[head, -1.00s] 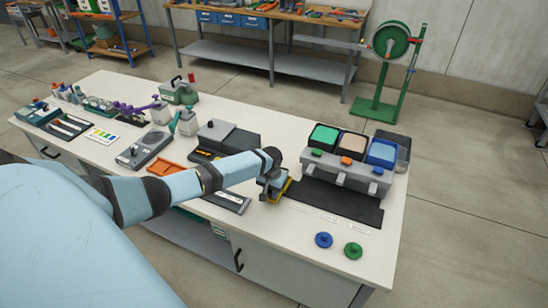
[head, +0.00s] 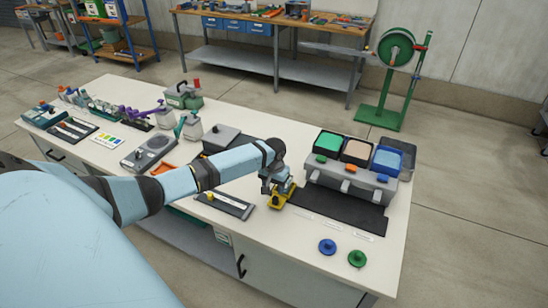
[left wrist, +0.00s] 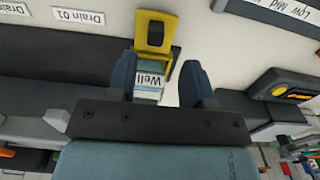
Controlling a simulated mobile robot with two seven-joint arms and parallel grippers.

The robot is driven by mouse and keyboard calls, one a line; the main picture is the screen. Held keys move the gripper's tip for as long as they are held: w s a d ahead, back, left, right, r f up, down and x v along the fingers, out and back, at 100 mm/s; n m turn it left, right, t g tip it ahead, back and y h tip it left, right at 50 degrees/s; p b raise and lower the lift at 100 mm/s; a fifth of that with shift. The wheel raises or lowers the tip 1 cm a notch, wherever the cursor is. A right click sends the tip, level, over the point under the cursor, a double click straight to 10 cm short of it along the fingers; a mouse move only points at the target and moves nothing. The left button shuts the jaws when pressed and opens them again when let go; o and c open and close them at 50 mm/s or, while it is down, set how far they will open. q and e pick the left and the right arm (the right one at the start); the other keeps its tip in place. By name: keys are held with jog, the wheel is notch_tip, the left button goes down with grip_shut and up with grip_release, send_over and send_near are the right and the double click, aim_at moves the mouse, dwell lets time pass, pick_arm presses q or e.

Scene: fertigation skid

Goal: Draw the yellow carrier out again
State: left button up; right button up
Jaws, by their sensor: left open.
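The yellow carrier (head: 281,199) is on the white bench at the left edge of a black mat. In the left wrist view the carrier (left wrist: 154,30) is a yellow frame with a dark opening and a white label reading "Well". My left gripper (head: 272,184) is over the carrier, pointing down. In the left wrist view my left gripper (left wrist: 160,78) has its two blue fingers spread, the label between them and a gap on the right side. The wrist hides part of the carrier in the head view. My right gripper is not in view.
A grey unit (head: 345,182) with green, tan and blue bins stands behind the black mat (head: 340,208). A grey strip with a yellow knob (head: 211,196) lies left of the carrier. Blue (head: 327,247) and green (head: 357,259) knobs lie at the front right. Bench between is clear.

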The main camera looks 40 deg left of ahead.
pick_arm(q)
notch_tip(320, 180, up, 8)
dwell(0.7)
